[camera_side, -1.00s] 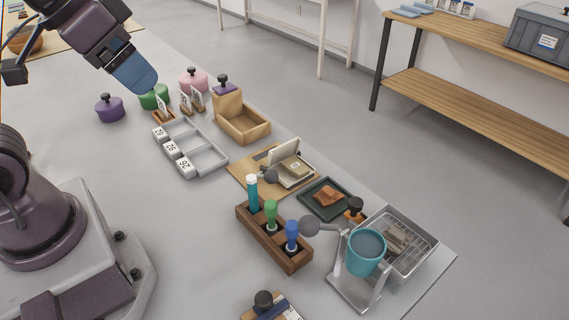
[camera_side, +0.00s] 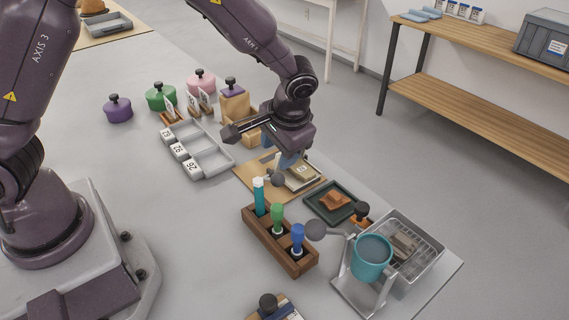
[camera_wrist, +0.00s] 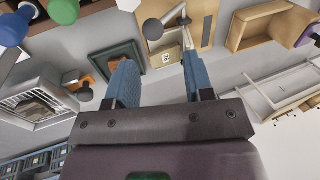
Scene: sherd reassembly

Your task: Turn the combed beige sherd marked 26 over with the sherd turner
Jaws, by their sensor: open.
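The sherd turner (camera_side: 313,184) is a wooden board with a pale hinged holder and a grey ball knob (camera_side: 277,178). The beige sherd (camera_side: 304,171) lies in its holder; it also shows in the wrist view (camera_wrist: 166,58), with a small dark mark too small to read surely. My gripper (camera_side: 289,161) is above the turner and hides its back part in the side view. In the wrist view my two blue fingers (camera_wrist: 158,65) are apart with nothing between them, and the turner's ball knob (camera_wrist: 153,29) shows beyond them.
A dark green tray (camera_side: 344,212) with an orange-brown sherd stands to the right. A wooden rack (camera_side: 284,253) with several coloured-handled tools is in front. A grey compartment tray (camera_side: 215,164) with number labels stands left, and a wire basket (camera_side: 430,240) and teal cup (camera_side: 371,258) are at right.

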